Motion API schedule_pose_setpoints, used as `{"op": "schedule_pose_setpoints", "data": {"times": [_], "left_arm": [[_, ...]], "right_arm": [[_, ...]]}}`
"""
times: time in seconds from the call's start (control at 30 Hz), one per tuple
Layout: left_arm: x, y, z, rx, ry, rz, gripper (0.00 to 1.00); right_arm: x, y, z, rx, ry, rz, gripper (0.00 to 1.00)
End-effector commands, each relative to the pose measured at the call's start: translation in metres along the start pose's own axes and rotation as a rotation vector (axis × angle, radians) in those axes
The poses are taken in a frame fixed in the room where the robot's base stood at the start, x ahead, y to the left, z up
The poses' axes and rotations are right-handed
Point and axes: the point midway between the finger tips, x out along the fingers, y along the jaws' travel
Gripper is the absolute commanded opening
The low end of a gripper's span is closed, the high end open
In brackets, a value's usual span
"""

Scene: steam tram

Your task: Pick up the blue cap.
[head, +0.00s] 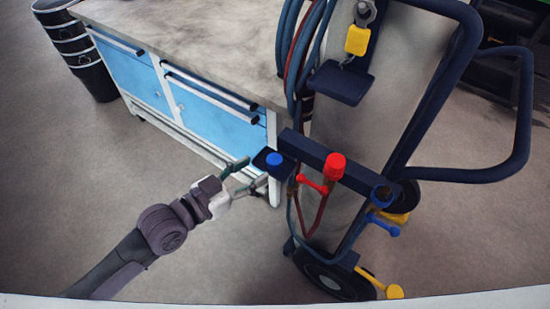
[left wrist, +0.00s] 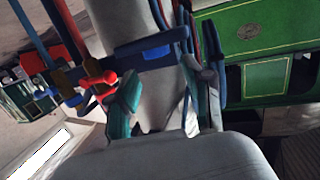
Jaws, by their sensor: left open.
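The blue cap (head: 274,159) is a small round cap on a dark navy plate (head: 263,164) at the left end of the trolley's crossbar. In the left wrist view, a brighter blue patch (left wrist: 157,53) on the navy bar looks like this cap. My left gripper (head: 258,170) is open and empty, just to the left of the plate, its fingers pointing towards it. In the left wrist view, its two fingers (left wrist: 163,78) are spread on either side below the blue patch. I see no contact with the cap. My right gripper is not in view.
A red cap (head: 335,166) with a red valve handle stands right of the blue cap. A grey cylinder (head: 365,110) on the navy trolley, hanging hoses (head: 301,50) and a blue-drawered workbench (head: 205,98) are close by. Open floor (head: 100,170) lies to the left.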

Motion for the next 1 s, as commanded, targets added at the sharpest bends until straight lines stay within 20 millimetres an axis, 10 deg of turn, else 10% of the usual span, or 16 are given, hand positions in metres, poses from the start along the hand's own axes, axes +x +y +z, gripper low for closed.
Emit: {"op": "schedule_pose_setpoints", "data": {"times": [0.8,1.0], "left_arm": [[0.062,0.003,0.004,0.001,-0.001,0.0,0.51],[0.062,0.003,0.004,0.001,-0.001,0.0,0.2]], "right_arm": [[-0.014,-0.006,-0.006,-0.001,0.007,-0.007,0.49],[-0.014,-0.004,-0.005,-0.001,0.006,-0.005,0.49]]}}
